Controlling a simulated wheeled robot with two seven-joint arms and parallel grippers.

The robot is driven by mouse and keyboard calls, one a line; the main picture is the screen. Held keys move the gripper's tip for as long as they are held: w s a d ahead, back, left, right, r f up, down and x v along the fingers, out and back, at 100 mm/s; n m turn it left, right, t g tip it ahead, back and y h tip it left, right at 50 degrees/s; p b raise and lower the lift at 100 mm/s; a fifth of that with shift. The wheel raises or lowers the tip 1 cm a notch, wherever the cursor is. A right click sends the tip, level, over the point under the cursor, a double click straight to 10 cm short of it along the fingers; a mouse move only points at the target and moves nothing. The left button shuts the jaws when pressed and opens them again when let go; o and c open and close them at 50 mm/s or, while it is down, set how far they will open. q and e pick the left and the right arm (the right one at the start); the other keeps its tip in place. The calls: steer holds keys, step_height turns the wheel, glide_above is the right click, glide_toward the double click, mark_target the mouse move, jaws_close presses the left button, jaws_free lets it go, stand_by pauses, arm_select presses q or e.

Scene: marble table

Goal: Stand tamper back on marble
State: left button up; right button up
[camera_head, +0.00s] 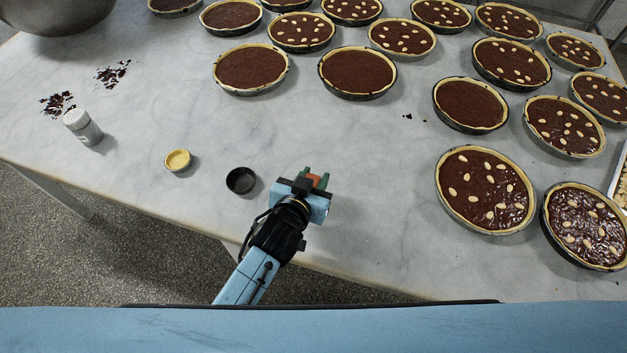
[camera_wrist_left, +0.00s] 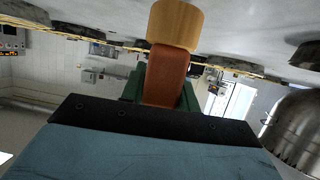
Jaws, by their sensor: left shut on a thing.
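My left gripper (camera_head: 315,179) reaches over the front part of the marble table (camera_head: 372,235), with its green fingers shut on the tamper (camera_head: 313,181). In the head view only a small reddish-brown piece of the tamper shows between the fingers. In the left wrist view the tamper (camera_wrist_left: 165,75) has a reddish-brown shaft and a pale wooden round end (camera_wrist_left: 175,24), which points toward the marble at the top of that picture. I cannot tell whether the wooden end touches the marble. My right gripper is not in view.
A small black cup (camera_head: 241,180) stands close left of my gripper. Farther left are a small yellow dish (camera_head: 178,160) and a grey-white shaker (camera_head: 82,127). Several chocolate tarts fill the back and right, the nearest large one (camera_head: 485,189) with almonds. Bare marble lies between.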

arm_select(q)
steer(key=shift+f, duration=0.45)
steer(key=shift+f, duration=0.2)
steer(key=o, duration=1.1)
